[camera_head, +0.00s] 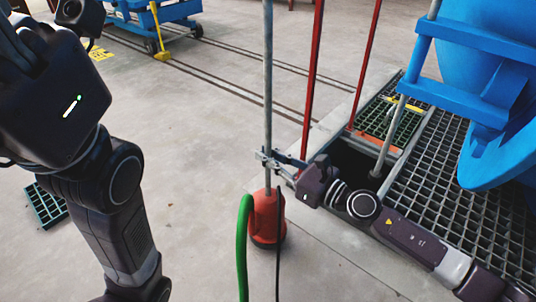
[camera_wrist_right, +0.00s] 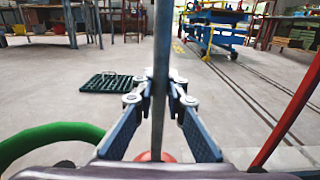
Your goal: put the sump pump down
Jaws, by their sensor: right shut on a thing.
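The sump pump (camera_head: 266,220) is a red-orange body on a long grey pole (camera_head: 267,90), with a green hose (camera_head: 243,250) and a black cable. The pole stands nearly upright. My right gripper (camera_head: 268,158) is shut on the pole just above the pump body. In the right wrist view the pole (camera_wrist_right: 161,60) runs between the closed fingers (camera_wrist_right: 160,92), and a bit of the red pump (camera_wrist_right: 154,157) shows below. The pump is over the concrete floor left of the open pit (camera_head: 350,160); I cannot tell whether its base touches. My left arm shows at left, its fingers not visible.
Metal grating (camera_head: 460,190) surrounds the pit's right side, under a large blue vessel (camera_head: 490,60). Red posts (camera_head: 313,75) rise at the pit's edge. A small dark grate (camera_head: 46,205) lies on the floor at left. A blue cart (camera_head: 160,14) stands behind. The middle floor is clear.

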